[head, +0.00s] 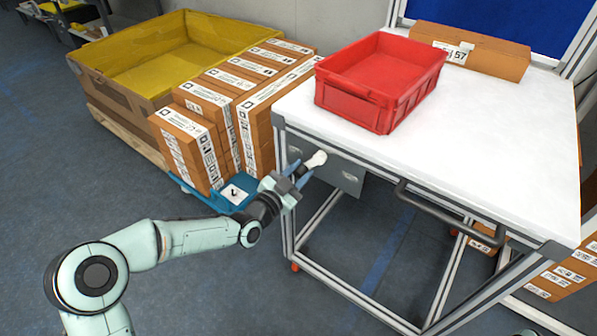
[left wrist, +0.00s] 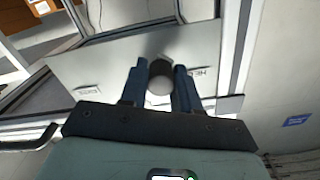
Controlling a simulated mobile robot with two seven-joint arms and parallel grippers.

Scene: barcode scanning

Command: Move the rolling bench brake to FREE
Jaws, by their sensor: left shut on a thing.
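The rolling bench (head: 480,125) has a white top and a grey metal frame. Its brake panel (head: 345,178) is a grey plate under the front left corner of the top; it fills the middle of the left wrist view (left wrist: 120,60). The brake lever has a pale rounded knob (head: 317,159). My left gripper (head: 303,175) is shut on the lever, its blue fingers on either side; in the left wrist view the fingers flank a dark round end (left wrist: 160,82). Two small labels on the panel are too small or partly covered to read surely. My right gripper is out of view.
A red tray (head: 385,60) and a cardboard box (head: 470,52) stand on the bench top. A dark handle bar (head: 450,215) runs along the bench front. Stacked cartons (head: 235,105) and a yellow-lined bin (head: 150,65) stand left of the bench. Open floor lies in front.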

